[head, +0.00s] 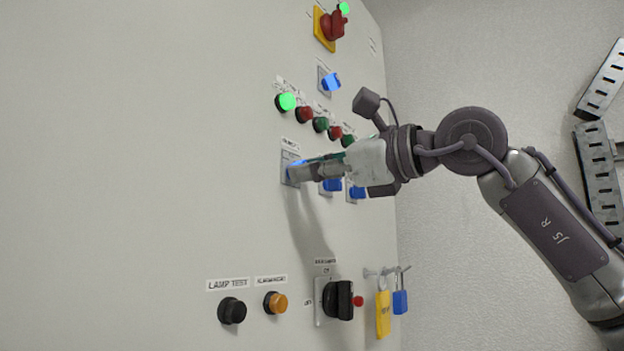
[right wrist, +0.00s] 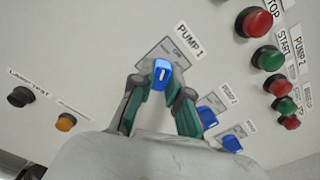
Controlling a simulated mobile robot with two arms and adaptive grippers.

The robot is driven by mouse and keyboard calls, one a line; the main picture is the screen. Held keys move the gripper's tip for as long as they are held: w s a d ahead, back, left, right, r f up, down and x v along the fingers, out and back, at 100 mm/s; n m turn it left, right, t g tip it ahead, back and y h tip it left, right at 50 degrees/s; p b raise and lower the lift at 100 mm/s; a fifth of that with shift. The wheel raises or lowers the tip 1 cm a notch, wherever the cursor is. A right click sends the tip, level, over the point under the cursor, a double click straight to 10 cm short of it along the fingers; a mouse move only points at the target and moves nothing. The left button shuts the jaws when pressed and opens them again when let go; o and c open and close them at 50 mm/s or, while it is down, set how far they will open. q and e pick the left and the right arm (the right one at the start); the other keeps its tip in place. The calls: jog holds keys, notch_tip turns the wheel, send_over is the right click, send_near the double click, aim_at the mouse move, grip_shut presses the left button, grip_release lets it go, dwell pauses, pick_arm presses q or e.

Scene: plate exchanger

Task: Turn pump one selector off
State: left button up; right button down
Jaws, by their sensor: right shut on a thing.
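The pump one selector is a blue knob on a small grey plate, under a label reading PUMP 1; it shows in the right wrist view (right wrist: 161,74). In the head view its plate (head: 286,168) shows at the left end of a row of blue selectors, and the knob is mostly hidden by my gripper. My right gripper (head: 294,173) reaches in from the right and is shut on the blue knob. In the right wrist view its fingertips (right wrist: 161,84) sit on either side of the knob. The left gripper is not in view.
Two more blue selectors (head: 333,185) (head: 357,192) sit close to the right. Lamps and buttons (head: 304,115) line the panel above. Below are a black lamp test button (head: 232,310), an orange button (head: 275,302), a black rotary switch (head: 338,299) and hanging padlocks (head: 383,313).

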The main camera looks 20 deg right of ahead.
jog(key=shift+m+b, duration=1.35)
jog(key=shift+m, duration=1.55)
jog(key=shift+r, duration=0.1)
jog(key=c, duration=1.4)
grip_release()
jog(key=shift+o, duration=1.3)
jog(key=shift+w+a, duration=0.1)
jog(key=v, duration=1.2)
